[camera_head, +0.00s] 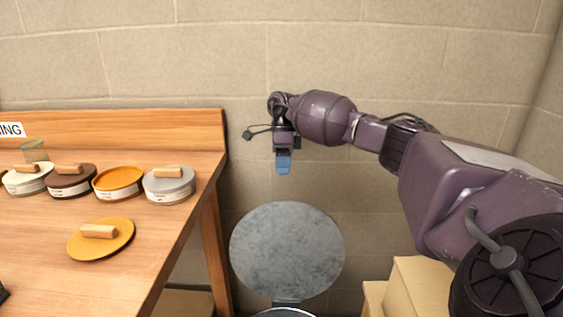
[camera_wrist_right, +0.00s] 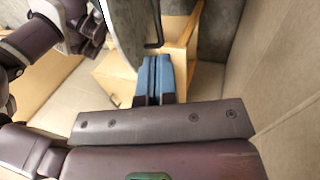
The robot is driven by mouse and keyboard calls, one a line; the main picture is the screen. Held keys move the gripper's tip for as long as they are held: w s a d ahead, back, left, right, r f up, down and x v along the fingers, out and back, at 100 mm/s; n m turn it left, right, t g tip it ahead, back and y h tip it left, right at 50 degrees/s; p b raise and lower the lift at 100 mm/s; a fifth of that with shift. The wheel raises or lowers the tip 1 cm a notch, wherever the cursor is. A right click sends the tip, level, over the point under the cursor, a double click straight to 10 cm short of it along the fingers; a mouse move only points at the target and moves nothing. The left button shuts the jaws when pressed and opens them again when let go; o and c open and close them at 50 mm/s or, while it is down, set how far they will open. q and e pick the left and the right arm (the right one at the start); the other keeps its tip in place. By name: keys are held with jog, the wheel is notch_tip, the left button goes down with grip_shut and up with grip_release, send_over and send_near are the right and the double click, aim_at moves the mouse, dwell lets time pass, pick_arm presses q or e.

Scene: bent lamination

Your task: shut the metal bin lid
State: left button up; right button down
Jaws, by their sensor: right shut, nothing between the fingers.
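The metal bin lid (camera_head: 287,250) is a round grey disc that stands raised, its broad face towards me in the head view. The bin's rim (camera_head: 284,313) shows only as a sliver at the bottom edge; the rest is out of frame. My right gripper (camera_head: 283,168) points down above the lid's top edge, apart from it in the picture. Its blue fingers are together and empty. In the right wrist view, the fingertips (camera_wrist_right: 153,80) show below the lid (camera_wrist_right: 122,32), which is seen nearly edge-on. My left gripper is not in view.
A wooden table (camera_head: 160,255) on the left holds several round tins, a glass jar (camera_head: 34,151) and an ochre disc with a wooden handle (camera_head: 101,238). Pale boxes (camera_head: 420,285) stand right of the lid. A block wall (camera_head: 210,60) closes off the back.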

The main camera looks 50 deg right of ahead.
jog(key=s+a+f, duration=0.2)
jog(key=f, duration=0.1)
jog(key=s+a+f+p, duration=0.1)
jog(key=a+f, duration=0.1)
jog(key=shift+s+f, duration=0.15)
jog(key=shift+f, duration=0.1)
jog(key=shift+s+a+f, duration=0.15)
jog(key=shift+s+a, duration=0.15)
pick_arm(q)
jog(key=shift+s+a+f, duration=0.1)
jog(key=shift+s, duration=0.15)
pick_arm(e)
jog(key=shift+f, duration=0.1)
